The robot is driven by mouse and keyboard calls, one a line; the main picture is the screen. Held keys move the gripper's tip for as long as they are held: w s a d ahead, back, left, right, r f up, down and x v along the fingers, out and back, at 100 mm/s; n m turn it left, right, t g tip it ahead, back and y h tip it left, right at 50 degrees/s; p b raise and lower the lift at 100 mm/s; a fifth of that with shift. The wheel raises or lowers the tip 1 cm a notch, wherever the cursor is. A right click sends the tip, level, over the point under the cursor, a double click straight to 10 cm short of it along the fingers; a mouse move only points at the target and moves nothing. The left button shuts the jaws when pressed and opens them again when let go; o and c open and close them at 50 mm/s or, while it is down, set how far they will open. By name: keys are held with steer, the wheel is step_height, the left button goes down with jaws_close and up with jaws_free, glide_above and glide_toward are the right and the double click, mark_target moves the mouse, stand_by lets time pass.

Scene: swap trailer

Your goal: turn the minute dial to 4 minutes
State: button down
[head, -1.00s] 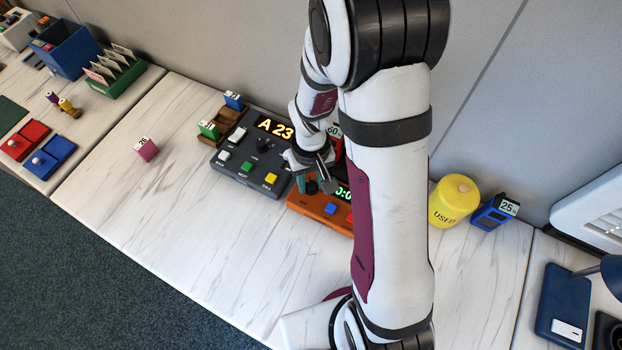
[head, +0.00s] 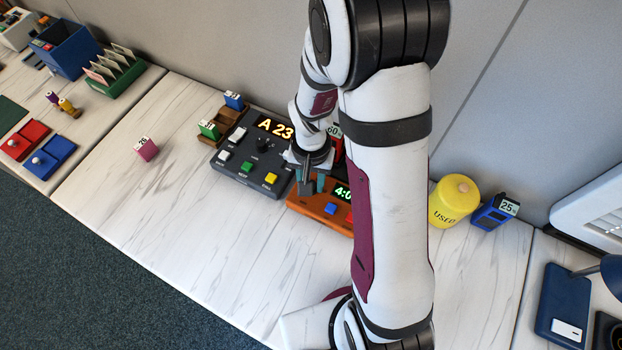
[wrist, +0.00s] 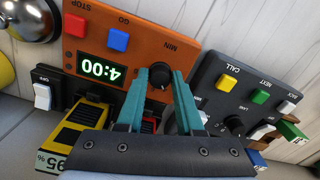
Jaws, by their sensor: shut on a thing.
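The orange timer (head: 310,203) stands on the counter, partly hidden by my arm in the head view. In the wrist view the timer (wrist: 108,22) appears upside down, and its green display (wrist: 103,71) reads 4:00. The black minute dial (wrist: 160,84), by the MIN label, sits between the teal fingertips of my gripper (wrist: 160,73). My gripper is shut on the dial. In the head view my gripper (head: 309,184) is over the timer's left end and hides the dial. The blue GO button (wrist: 118,39) and red STOP button (wrist: 75,25) are clear of the fingers.
A dark grey call console (head: 243,177) showing A 23 stands close beside the timer. A yellow USED jar (head: 453,203) and a blue device (head: 493,213) stand right of my arm. A pink cube (head: 147,149) lies left, with bare counter in front.

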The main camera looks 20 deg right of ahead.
steer(key=shift+m, duration=0.6)
steer(key=c, duration=0.6)
jaws_free()
steer(key=shift+o, duration=0.2)
step_height(320, 180, up, 16)
steer(key=shift+f, duration=0.1)
steer(key=s+a+r+y, duration=0.1)
steer(key=s+a, duration=0.1)
steer(key=s, duration=0.6)
steer(key=s+a+n, duration=0.1)
steer(key=s+a, duration=0.1)
steer(key=s, duration=0.7)
steer(key=shift+s+r+y, duration=0.3)
steer(key=shift+r+y, duration=0.1)
